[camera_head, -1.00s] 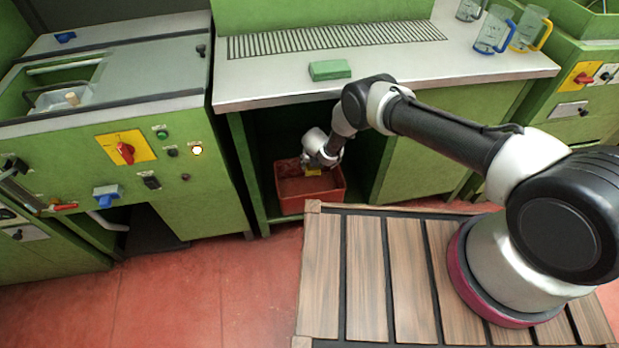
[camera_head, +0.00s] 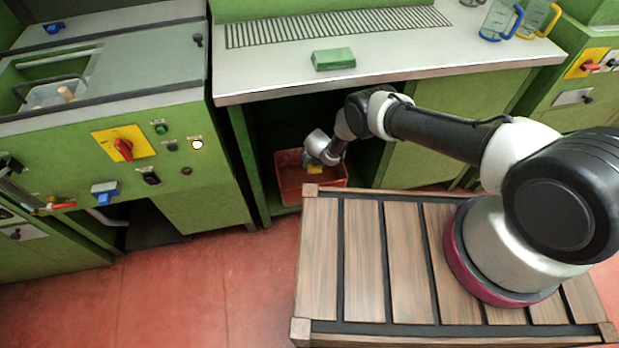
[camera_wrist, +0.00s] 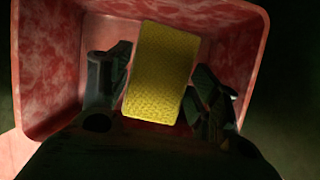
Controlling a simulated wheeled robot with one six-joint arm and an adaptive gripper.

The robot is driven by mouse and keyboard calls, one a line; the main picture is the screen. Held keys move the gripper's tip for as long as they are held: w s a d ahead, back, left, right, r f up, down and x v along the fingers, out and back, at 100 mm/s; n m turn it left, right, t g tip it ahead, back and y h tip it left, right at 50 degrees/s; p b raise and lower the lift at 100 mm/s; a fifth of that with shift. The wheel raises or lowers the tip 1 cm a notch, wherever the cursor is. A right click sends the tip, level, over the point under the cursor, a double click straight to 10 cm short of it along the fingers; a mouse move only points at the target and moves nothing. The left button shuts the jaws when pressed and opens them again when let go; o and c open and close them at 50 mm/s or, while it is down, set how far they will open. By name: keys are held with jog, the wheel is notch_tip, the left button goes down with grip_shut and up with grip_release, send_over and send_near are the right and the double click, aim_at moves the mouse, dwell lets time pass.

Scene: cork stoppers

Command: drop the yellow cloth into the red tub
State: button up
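The yellow cloth (camera_wrist: 162,72) is a small textured block-like piece between the two fingers of my gripper (camera_wrist: 162,78) in the wrist view. The fingers lie against its two sides, and it tilts with them. In the head view my gripper (camera_head: 322,160) reaches under the bench, and a bit of the yellow cloth (camera_head: 315,169) shows below it. The red tub (camera_head: 290,187) stands under the bench, open at the top. Its wall (camera_wrist: 50,60) surrounds the cloth in the wrist view. The exact height of the cloth over the tub floor is hard to tell.
The bench top (camera_head: 420,68) hangs over the tub and my forearm passes its front edge. A green block (camera_head: 333,59) lies on it, with jugs (camera_head: 497,20) at the right. A slatted wooden platform (camera_head: 365,270) stands in front. The red floor at left is clear.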

jog(key=o, duration=0.4)
jog(key=shift+c, duration=0.2)
jog(key=shift+r, duration=0.15)
jog(key=shift+r, duration=0.25)
jog(key=shift+s+d+r, duration=0.1)
jog(key=shift+s+r, duration=0.05)
jog(key=shift+s, duration=0.2)
jog(key=s+d, duration=0.2)
jog(key=s, duration=0.9)
jog(key=shift+s, duration=0.3)
